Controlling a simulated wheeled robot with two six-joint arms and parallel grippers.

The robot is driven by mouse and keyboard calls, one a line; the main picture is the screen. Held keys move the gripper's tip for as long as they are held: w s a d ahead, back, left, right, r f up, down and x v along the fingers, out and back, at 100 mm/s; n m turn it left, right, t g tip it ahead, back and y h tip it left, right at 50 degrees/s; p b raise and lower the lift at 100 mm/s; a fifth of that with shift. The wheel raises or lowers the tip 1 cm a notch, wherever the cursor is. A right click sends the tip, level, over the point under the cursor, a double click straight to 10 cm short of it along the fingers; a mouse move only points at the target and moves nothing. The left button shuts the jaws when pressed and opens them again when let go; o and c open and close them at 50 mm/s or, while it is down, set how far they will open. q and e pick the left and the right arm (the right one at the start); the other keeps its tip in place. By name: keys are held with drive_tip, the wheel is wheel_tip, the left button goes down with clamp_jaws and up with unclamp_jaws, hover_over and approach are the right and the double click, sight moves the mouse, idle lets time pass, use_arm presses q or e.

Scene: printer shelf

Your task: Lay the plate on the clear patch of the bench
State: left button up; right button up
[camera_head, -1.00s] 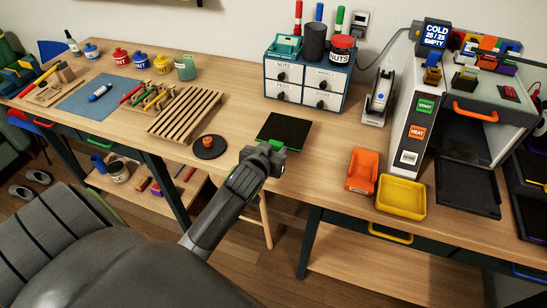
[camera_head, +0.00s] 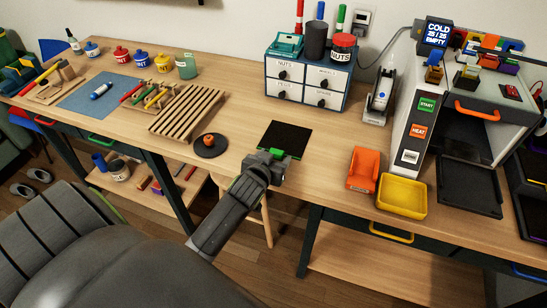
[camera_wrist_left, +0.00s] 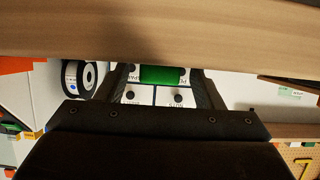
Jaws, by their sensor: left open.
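The plate (camera_head: 285,136) is a thin black square with a green tab on its front edge. It lies flat on the bench (camera_head: 225,105), as far as I can tell, in front of the drawer cabinet. My left gripper (camera_head: 272,160) is at the plate's front edge, by the tab. In the left wrist view the green tab (camera_wrist_left: 162,75) sits between the two spread fingers, with the cabinet drawers behind. The black part of the plate cannot be made out there. My right gripper is not in view.
A round black disc with an orange knob (camera_head: 210,145) and a wooden rack (camera_head: 188,113) lie left of the plate. The drawer cabinet (camera_head: 307,80) stands behind. Bare wood lies around the plate.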

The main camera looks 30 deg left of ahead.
use_arm(q)
drive_tip(key=shift+r, duration=0.15)
drive_tip(key=v, duration=1.2)
